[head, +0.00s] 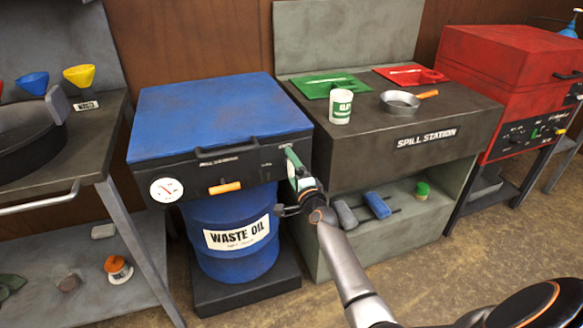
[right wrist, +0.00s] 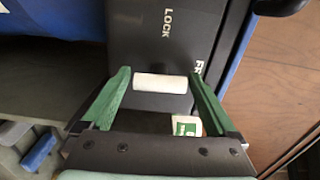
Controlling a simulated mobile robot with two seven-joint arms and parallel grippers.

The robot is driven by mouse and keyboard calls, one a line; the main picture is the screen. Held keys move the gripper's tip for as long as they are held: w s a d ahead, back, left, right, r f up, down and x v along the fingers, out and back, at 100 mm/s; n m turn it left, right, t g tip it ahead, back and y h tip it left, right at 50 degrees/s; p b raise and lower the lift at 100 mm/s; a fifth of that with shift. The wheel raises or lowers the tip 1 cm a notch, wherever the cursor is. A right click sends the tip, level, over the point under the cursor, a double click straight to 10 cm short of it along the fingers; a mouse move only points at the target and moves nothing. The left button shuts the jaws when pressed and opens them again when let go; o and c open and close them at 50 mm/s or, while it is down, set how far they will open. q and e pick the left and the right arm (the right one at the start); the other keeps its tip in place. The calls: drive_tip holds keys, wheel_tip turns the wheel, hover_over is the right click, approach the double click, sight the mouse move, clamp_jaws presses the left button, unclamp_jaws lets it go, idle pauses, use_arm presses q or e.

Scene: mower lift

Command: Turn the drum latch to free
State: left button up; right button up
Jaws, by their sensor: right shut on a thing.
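In the right wrist view, a white cylindrical handle (right wrist: 160,83) sits between the two green fingers of my right gripper (right wrist: 160,90), which is shut on it. It looks like the drum latch's handle. It lies across a dark panel (right wrist: 150,40) marked LOCK, with a partly hidden label beginning FR to its right. In the head view, my right gripper (head: 291,162) is at the right front corner of the dark box under the blue lid (head: 215,115), above the blue WASTE OIL drum (head: 232,262). The latch is hidden there by the gripper. My left gripper is not in view.
An orange handle (head: 225,188) and a round gauge (head: 166,190) are on the box front. A dark workbench (head: 85,150) stands left. Floor in front is clear.

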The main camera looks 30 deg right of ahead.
drive_tip(key=shift+m, duration=0.4)
drive_tip(key=o, duration=1)
drive_tip(key=shift+s+a, duration=0.1)
drive_tip(key=shift+s, duration=0.2)
drive_tip(key=p+v, duration=0.2)
drive_tip(key=v, duration=1)
drive_tip(key=shift+p, duration=0.3)
drive_tip(key=shift+f, duration=0.15)
